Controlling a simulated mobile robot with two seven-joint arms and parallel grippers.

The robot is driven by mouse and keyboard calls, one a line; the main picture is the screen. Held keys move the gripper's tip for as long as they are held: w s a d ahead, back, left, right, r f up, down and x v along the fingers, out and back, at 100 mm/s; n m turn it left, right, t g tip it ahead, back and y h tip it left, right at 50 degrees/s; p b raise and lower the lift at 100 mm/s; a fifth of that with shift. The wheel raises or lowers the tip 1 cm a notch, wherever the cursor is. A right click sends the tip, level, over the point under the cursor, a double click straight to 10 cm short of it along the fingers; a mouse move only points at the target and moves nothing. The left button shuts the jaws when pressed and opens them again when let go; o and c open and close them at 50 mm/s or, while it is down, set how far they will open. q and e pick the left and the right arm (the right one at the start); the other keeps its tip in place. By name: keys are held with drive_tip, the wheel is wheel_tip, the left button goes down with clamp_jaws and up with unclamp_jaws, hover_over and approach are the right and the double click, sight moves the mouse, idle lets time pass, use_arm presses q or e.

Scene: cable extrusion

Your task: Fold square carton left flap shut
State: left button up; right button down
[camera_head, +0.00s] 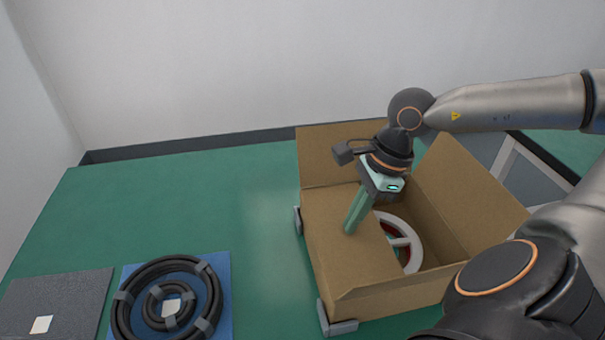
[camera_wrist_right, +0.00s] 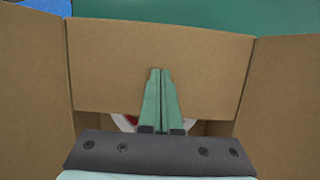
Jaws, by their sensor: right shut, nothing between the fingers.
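The square carton (camera_head: 385,302) stands on the green table at the right of the head view. Its left flap (camera_head: 332,235) is folded inward and lies over the left part of the opening; it also shows in the right wrist view (camera_wrist_right: 160,60). The far flap (camera_head: 325,155) and right flap (camera_head: 475,190) stand up. A spool (camera_head: 408,245) shows inside the carton. My left gripper is not in view.
Grey corner holders (camera_head: 338,325) sit at the carton's left base corners. Coiled black cable (camera_head: 120,310) lies on a blue mat (camera_head: 222,268), beside a dark grey mat (camera_head: 75,295). The table's left middle (camera_head: 170,210) is clear.

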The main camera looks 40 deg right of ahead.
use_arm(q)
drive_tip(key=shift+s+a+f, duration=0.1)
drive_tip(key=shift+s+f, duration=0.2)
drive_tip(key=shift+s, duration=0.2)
use_arm(e)
drive_tip(key=shift+f, duration=0.15)
